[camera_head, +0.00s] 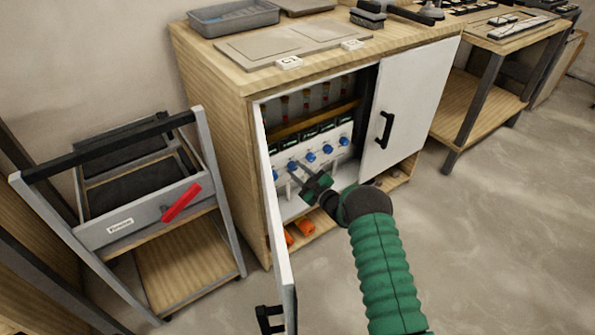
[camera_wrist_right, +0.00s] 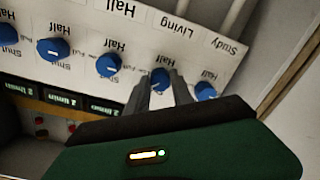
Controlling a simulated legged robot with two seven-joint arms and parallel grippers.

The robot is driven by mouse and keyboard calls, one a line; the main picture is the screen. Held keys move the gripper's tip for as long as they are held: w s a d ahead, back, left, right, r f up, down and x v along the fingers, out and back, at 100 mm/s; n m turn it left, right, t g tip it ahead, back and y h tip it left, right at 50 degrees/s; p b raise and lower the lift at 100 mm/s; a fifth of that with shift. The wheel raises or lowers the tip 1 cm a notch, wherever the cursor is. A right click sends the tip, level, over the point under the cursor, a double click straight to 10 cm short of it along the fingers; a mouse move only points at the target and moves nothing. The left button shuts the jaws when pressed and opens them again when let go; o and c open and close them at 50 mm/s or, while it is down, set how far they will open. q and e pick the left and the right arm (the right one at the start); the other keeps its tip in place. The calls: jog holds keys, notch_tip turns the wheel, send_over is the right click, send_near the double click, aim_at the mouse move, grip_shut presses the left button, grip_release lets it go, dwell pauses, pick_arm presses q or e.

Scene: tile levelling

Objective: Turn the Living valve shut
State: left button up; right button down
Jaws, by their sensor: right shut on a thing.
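The Living valve is a blue knob (camera_wrist_right: 160,77) on the white valve panel (camera_wrist_right: 235,70), in line with the label "Living" in the upside-down right wrist view. In the head view it is the second blue knob from the left (camera_head: 292,166). My right gripper (camera_wrist_right: 160,94) has a grey finger on each side of this knob and is shut on it. In the head view my green right gripper (camera_head: 295,171) reaches into the open cabinet. The knob's pointer is partly hidden, so its setting is hard to read. My left gripper is not in view.
Neighbouring blue knobs sit close on either side, including the Study knob (camera_wrist_right: 206,91). The open left door (camera_head: 277,220) stands left of my right arm; the right door (camera_head: 410,105) is closed. Orange items (camera_head: 304,227) lie low in the cabinet. A trolley (camera_head: 120,228) stands left.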

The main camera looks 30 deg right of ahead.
jog(key=n, duration=0.4)
jog(key=shift+s+a+f, duration=0.1)
jog(key=shift+f, duration=0.25)
jog(key=n, duration=0.5)
jog(key=shift+r+h, duration=0.1)
jog(key=shift+h, duration=0.2)
jog(key=c, duration=1.1)
grip_release()
jog(key=shift+r, duration=0.15)
